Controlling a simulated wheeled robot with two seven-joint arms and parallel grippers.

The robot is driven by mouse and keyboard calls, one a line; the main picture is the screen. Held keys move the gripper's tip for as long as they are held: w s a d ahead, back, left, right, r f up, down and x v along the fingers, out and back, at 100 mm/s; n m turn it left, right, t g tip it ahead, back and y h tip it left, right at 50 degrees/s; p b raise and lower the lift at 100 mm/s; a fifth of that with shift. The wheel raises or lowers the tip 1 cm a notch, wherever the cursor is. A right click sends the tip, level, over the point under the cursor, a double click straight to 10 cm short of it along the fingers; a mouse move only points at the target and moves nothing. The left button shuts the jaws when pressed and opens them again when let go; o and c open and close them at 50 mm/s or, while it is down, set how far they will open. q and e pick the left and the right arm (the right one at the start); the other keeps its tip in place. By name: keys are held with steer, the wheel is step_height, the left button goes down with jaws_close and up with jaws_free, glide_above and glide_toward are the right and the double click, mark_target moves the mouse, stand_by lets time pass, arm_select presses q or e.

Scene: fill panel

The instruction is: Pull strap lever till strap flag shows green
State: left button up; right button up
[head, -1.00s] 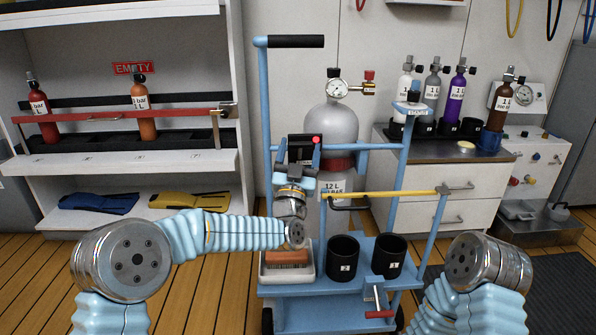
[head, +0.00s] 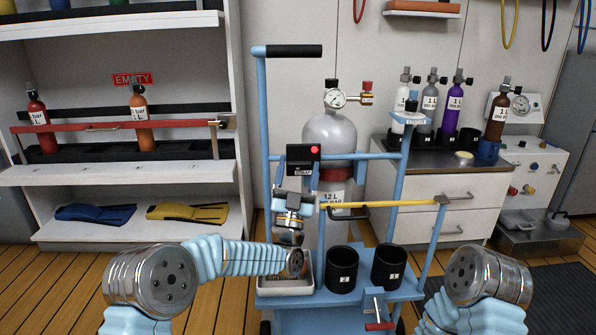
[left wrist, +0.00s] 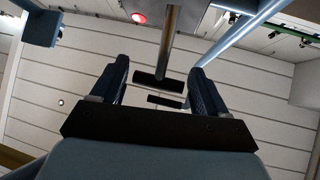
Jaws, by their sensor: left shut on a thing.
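The strap flag is a small black box (head: 298,153) marked STRAP on the blue trolley's crossbar, and its round light shows red. The light is also in the left wrist view (left wrist: 139,18). My left gripper (head: 298,183) is just below the box, its blue fingers pointing up. In the left wrist view, a metal rod with a dark crossbar (left wrist: 158,78), which looks like the strap lever, lies between my fingers. In the head view my gripper mostly hides it. A dark red strap (head: 336,174) circles the grey cylinder (head: 333,133). My right gripper is out of view.
A yellow bar (head: 385,204) crosses the trolley at the right of my left gripper. Black cups (head: 342,268) and a white tray (head: 275,288) stand on its lower deck. A red-handled crank (head: 379,326) sticks out in front. Shelves (head: 110,177) are at the left.

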arm_select(q)
steer(key=shift+d+f, duration=0.1)
steer(key=shift+f, duration=0.05)
steer(key=o, duration=1.5)
steer(key=shift+r, duration=0.5)
steer(key=r, duration=0.3)
steer(key=shift+s+r+p, duration=0.1)
steer(key=shift+s+p, duration=0.2)
steer(key=shift+p, duration=0.1)
steer(key=s+r, duration=0.3)
steer(key=s, duration=0.1)
steer(key=s+r, duration=0.3)
steer(key=s, duration=0.2)
steer(key=s+r+p, duration=0.1)
steer(key=s+r, duration=0.2)
steer(key=s, duration=0.1)
steer(key=shift+s+a, duration=0.25)
steer(key=shift+a, duration=0.15)
